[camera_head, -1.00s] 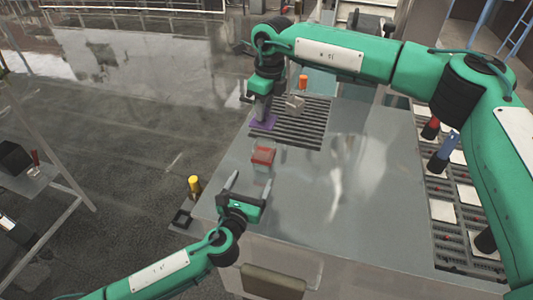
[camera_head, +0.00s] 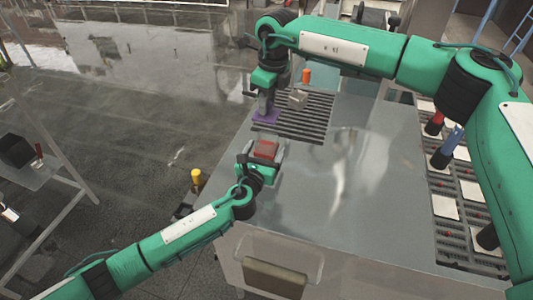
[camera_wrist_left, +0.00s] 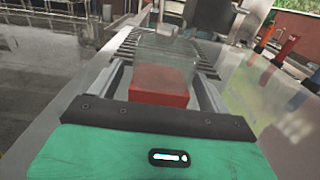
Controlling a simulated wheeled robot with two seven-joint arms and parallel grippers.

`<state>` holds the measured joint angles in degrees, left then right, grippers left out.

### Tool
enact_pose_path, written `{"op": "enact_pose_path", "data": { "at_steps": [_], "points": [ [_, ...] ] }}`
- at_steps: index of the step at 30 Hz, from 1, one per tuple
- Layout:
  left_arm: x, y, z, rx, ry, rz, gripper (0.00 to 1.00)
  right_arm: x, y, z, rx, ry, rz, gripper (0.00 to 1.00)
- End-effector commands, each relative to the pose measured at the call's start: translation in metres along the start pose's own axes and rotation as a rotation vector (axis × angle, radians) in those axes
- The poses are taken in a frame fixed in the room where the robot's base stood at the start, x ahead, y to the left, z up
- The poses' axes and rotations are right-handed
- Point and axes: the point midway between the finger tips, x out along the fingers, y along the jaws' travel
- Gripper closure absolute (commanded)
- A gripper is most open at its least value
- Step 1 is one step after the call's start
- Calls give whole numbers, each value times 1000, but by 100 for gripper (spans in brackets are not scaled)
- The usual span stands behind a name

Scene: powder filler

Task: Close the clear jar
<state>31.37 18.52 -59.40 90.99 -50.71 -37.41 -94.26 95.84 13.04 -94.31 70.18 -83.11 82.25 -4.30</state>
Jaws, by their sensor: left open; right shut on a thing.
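The clear jar (camera_wrist_left: 163,55) stands upright on the grey table, with a red block-like content (camera_wrist_left: 160,85) in its lower part. In the head view the jar's red content (camera_head: 265,149) shows near the table's left edge. My left gripper (camera_head: 263,160) is open, with one finger on each side of the jar; contact cannot be told. No lid shows on the jar.
A slatted grate (camera_head: 305,122) lies beyond the jar, with a small grey box (camera_head: 297,98) on it. An orange cylinder (camera_head: 306,75) stands behind. A rack with dark-based bottles (camera_head: 447,150) is at the right. The table's middle is clear.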

Motion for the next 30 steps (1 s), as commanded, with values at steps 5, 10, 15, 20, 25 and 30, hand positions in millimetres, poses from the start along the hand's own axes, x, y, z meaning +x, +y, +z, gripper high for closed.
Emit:
{"op": "enact_pose_path", "data": {
  "at_steps": [5,10,15,20,25,30],
  "points": [
    [12,0,0,0,0,0,20,0,0,0,0,0,0,94],
    [14,0,0,0,0,0,20,0,0,0,0,0,0,94],
    [14,0,0,0,0,0,22,0,0,0,0,0,0,94],
    [14,0,0,0,0,0,53,0,0,0,0,0,0,94],
    [14,0,0,0,1,0,87,0,0,0,0,0,0,94],
    [14,0,0,0,1,0,87,8,0,-1,0,2,2,94]
  ]
}}
